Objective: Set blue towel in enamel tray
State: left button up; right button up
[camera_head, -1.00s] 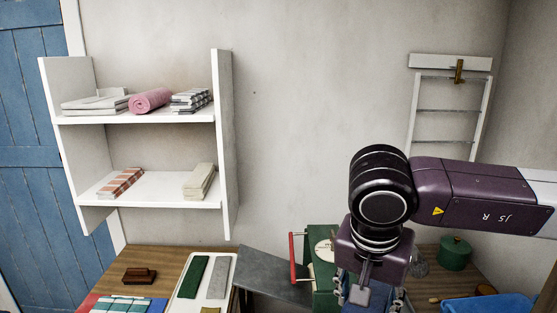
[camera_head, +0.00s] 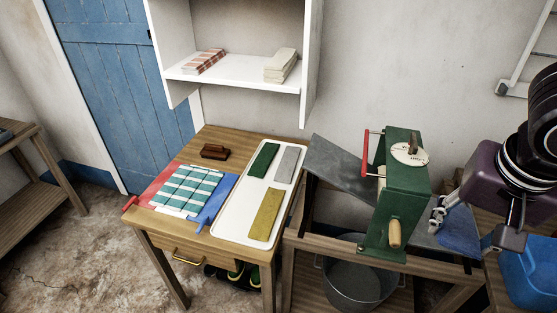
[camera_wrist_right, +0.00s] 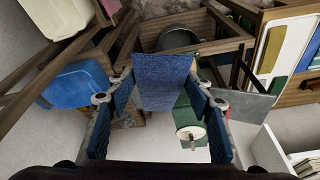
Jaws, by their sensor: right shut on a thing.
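The blue towel (camera_head: 460,236) is in my right gripper (camera_head: 463,222) at the right of the head view, beside the green machine. In the right wrist view, the towel (camera_wrist_right: 165,78) stands out between the two fingers of the gripper (camera_wrist_right: 160,100). The white enamel tray (camera_head: 238,200) lies on the wooden table, left of the machine and well apart from the towel. A green, a grey and a yellow folded towel lie in it, with bare room in its near left part. The tray's rim also shows at upper right in the wrist view (camera_wrist_right: 264,42). My left gripper is not in view.
A green machine (camera_head: 402,195) with a red-handled bar and a sloping grey board (camera_head: 340,162) stands between gripper and tray. A metal bucket (camera_head: 358,285) is below. A blue bin (camera_head: 528,275) is at right.

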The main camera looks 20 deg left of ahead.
aim_at(245, 211)
jog(key=u, duration=1.3)
jog(key=l+u, duration=0.9)
jog(key=l, duration=0.15)
